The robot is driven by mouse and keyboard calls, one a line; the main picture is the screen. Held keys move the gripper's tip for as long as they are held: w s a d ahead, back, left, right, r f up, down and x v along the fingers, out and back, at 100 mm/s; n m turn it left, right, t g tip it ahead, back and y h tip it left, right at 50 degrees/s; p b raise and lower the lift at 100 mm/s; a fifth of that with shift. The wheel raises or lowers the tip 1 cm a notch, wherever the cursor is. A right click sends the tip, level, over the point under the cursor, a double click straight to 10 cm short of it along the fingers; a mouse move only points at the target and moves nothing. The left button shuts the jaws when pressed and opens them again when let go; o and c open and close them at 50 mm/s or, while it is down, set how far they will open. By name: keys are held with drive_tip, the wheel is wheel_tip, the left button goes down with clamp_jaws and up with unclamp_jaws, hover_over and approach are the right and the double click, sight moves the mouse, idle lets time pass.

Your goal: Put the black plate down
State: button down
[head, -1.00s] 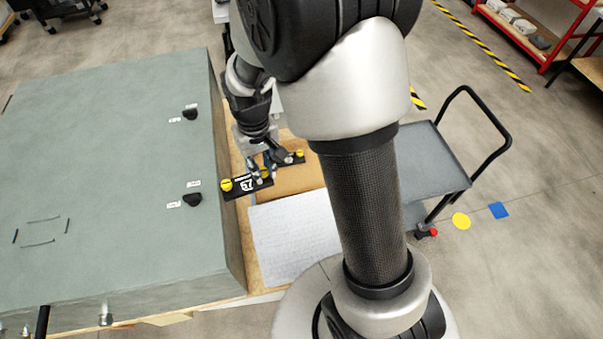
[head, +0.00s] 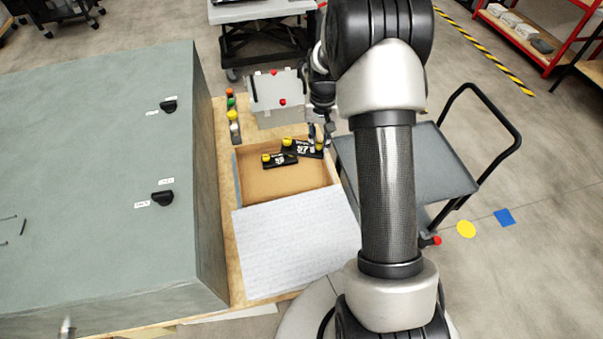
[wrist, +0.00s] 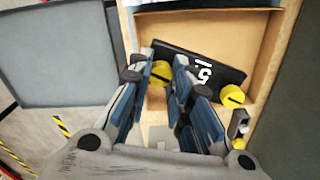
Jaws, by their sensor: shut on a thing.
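In the head view a black plate marked 57 (head: 302,149) with two yellow knobs is at the back right of an open cardboard box (head: 270,190). My gripper (head: 322,140) is shut on this plate at its right-hand knob. A second black plate (head: 279,160) with yellow knobs lies in the box, just in front and to the left. The two overlap in this view. In the wrist view my fingers (wrist: 166,82) straddle a yellow knob (wrist: 160,73) beside a black plate face (wrist: 205,65). I cannot tell whether the held plate touches the box floor.
A white sheet (head: 295,240) covers the front of the box. Coloured buttons (head: 232,112) stand left of the box, and a grey case (head: 277,95) stands behind it. A grey trolley (head: 440,165) is to the right. The large grey-green panel (head: 100,200) is left.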

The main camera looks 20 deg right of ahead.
wheel_tip(320, 180, down, 18)
drive_tip(key=b, duration=0.3)
drive_tip(key=shift+r, duration=0.25)
drive_tip(key=shift+f+b, duration=0.2)
drive_tip(key=shift+b, duration=0.1)
drive_tip(key=c, duration=1.4)
unclamp_jaws()
drive_tip(key=shift+c, duration=0.2)
drive_tip(key=shift+r, duration=0.1)
